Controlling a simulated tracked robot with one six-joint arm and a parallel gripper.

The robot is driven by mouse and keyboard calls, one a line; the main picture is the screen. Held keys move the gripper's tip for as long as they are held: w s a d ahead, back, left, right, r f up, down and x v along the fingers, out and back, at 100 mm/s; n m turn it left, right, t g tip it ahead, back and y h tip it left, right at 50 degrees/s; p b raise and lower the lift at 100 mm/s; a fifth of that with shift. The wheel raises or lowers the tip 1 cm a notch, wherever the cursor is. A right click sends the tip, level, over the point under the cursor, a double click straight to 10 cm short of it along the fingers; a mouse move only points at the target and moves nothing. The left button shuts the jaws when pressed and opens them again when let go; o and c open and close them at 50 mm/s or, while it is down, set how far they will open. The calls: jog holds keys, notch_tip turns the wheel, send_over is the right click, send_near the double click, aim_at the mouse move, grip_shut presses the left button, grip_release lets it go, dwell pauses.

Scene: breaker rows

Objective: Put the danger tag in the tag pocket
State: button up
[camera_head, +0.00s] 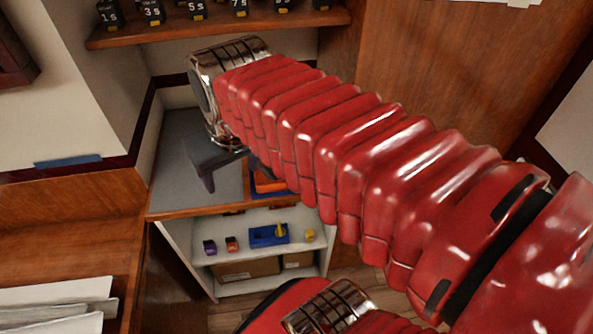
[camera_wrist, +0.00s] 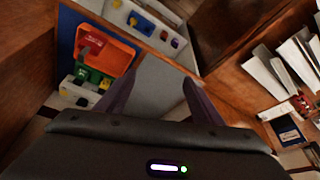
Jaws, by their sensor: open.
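I cannot pick out the danger tag or the tag pocket for certain. A small red piece (camera_wrist: 92,42) lies in an orange open box (camera_wrist: 116,48) in the wrist view, with green and yellow pieces near it. The box is mostly hidden behind my arm in the head view, where an orange edge (camera_head: 268,184) shows. My gripper (camera_wrist: 158,78) is open and empty, its two dark fingers spread above the grey counter (camera_wrist: 155,90). In the head view my gripper (camera_head: 205,168) hangs over the counter, left of the box.
A low white shelf (camera_head: 205,262) under the counter holds a blue holder (camera_head: 268,236) with a yellow piece and several small blocks. A wooden shelf (camera_head: 220,32) with numbered dark blocks is above. White papers (camera_head: 55,305) lie at lower left. The counter's left part is clear.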

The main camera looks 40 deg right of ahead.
jog(key=w+d+r+m+g, duration=0.1)
jog(key=d+m+g, duration=0.3)
jog(key=d, duration=1.3)
jog(key=shift+w+d+r+m+y, duration=0.3)
jog(key=shift+d+r+m+y, duration=0.1)
jog(key=shift+m, duration=0.2)
jog(key=shift+f, duration=0.1)
jog(key=shift+f, duration=4.3)
jog(key=shift+s+a+f, duration=0.1)
jog(key=shift+s+f, duration=0.1)
jog(key=shift+f, duration=1.1)
jog(key=shift+s+a+f, duration=0.1)
jog(key=shift+s+f, duration=0.05)
jog(key=shift+f, duration=1.15)
jog(key=shift+d, duration=0.1)
